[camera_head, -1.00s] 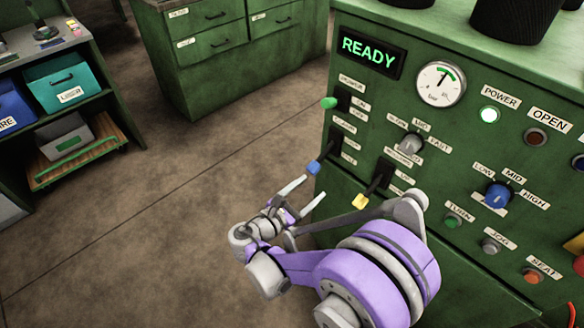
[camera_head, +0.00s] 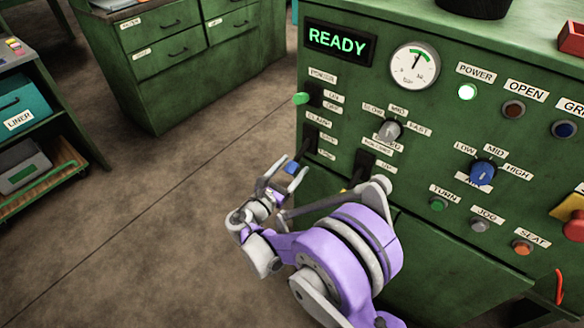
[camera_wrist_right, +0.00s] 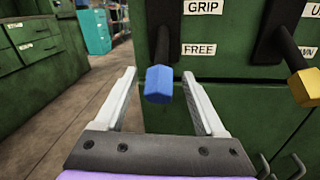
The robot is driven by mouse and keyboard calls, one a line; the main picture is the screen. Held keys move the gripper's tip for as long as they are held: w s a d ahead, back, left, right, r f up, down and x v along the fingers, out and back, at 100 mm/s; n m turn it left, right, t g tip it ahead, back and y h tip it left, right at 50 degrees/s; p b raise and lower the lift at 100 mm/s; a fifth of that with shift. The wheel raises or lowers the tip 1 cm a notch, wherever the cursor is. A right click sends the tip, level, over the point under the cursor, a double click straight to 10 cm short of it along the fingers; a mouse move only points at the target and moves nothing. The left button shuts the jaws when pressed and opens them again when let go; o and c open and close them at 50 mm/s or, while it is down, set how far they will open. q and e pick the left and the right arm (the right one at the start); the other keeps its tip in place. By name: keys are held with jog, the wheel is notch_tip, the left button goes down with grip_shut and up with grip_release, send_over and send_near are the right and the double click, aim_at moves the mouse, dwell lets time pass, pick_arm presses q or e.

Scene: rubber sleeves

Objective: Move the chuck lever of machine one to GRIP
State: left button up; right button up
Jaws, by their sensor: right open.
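The chuck lever (camera_wrist_right: 165,45) is a dark bar with a blue hexagonal knob (camera_wrist_right: 159,84), beside the labels GRIP (camera_wrist_right: 203,8) and FREE (camera_wrist_right: 199,50). The knob hangs low, just below the height of FREE. In the head view the blue knob (camera_head: 291,168) shows at the left edge of the green machine panel. My right gripper (camera_head: 284,171) is open there, and in the wrist view its fingers (camera_wrist_right: 160,78) stand on either side of the knob with gaps. My left gripper is out of view.
A second lever with a yellow knob (camera_wrist_right: 304,87) stands close to the right. The panel has a READY display (camera_head: 338,41), a gauge (camera_head: 415,65), a blue dial (camera_head: 483,172) and several buttons.

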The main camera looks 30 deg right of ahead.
jog(key=shift+w+d, duration=0.15)
jog(key=shift+d, duration=0.1)
grip_shut()
dwell(1.4)
